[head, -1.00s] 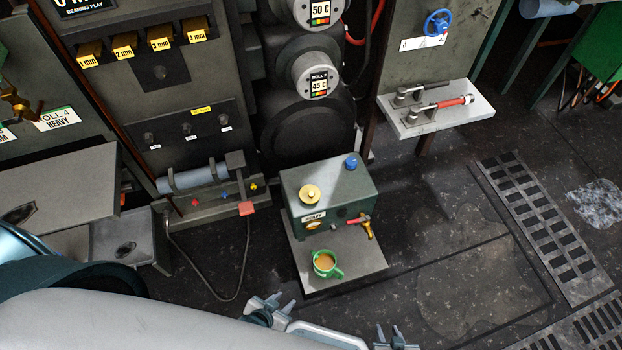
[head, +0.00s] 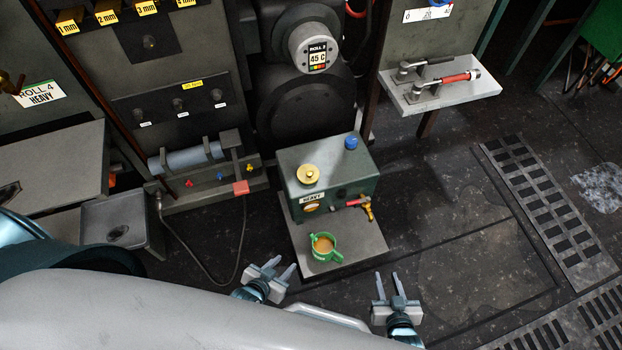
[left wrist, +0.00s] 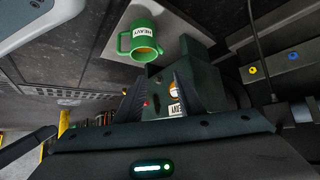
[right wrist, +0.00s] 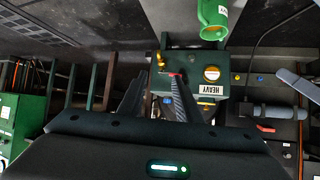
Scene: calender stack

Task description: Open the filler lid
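A dark green box (head: 340,172) labelled HEAVY stands on a grey plate (head: 300,238) on the floor. A round brass lid (head: 307,174) with a small knob sits on its top, flat and closed. The box front shows in the left wrist view (left wrist: 155,108) and right wrist view (right wrist: 192,62); the lid is not clear there. My left gripper (head: 282,265) is open and empty, in front of the plate's front edge and left of the mug. My right gripper (head: 388,276) is open and empty, in front of the plate's right corner. Both are apart from the box.
A green mug (head: 324,247) with brown liquid stands on the plate before the box. A blue knob (head: 351,143) is on the box top; a brass tap with red part (head: 366,207) juts from its front. Machine panels stand behind.

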